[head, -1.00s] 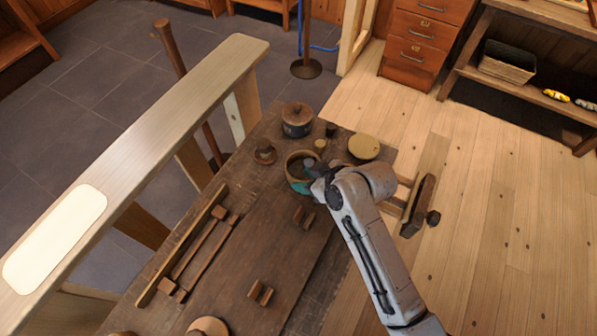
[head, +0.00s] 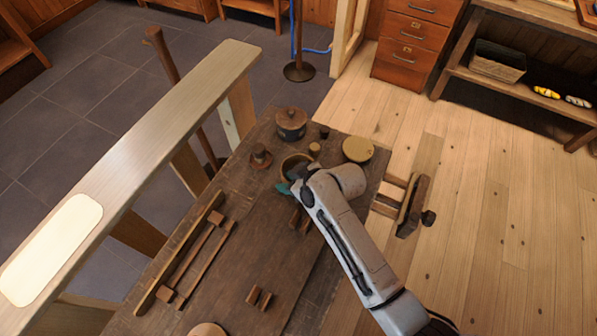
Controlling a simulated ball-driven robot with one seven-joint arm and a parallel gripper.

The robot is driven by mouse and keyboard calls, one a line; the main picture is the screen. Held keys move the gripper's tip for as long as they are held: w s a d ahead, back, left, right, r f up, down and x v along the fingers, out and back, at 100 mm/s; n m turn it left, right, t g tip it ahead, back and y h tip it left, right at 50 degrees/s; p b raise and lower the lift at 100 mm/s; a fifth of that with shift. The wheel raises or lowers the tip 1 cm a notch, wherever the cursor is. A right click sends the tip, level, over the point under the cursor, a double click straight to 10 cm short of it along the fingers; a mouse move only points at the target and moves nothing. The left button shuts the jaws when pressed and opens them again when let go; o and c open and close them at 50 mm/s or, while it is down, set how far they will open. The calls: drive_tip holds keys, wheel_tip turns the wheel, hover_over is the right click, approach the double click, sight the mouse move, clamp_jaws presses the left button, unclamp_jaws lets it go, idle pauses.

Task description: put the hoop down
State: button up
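A round, tan-rimmed ring (head: 288,161) with a dark inside stands on the far part of the wooden bench (head: 240,232). It is the most hoop-like thing in view, but I cannot tell whether it is the hoop or a bowl. My gripper (head: 284,187) is at its near side, seen from above and mostly hidden by my own wrist. A small teal patch shows at the gripper's end; I cannot tell whether it is a fingertip or a held thing. Whether the gripper touches the ring, and whether its fingers are open, is hidden.
Near the ring are a dark lidded pot (head: 291,124), a small brown spool (head: 260,156), a small tan cylinder (head: 314,149) and a yellowish disc (head: 358,149). A wooden rack (head: 190,262) lies at left. A vise (head: 412,205) juts from the right edge.

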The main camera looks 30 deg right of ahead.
clamp_jaws()
idle(0.4)
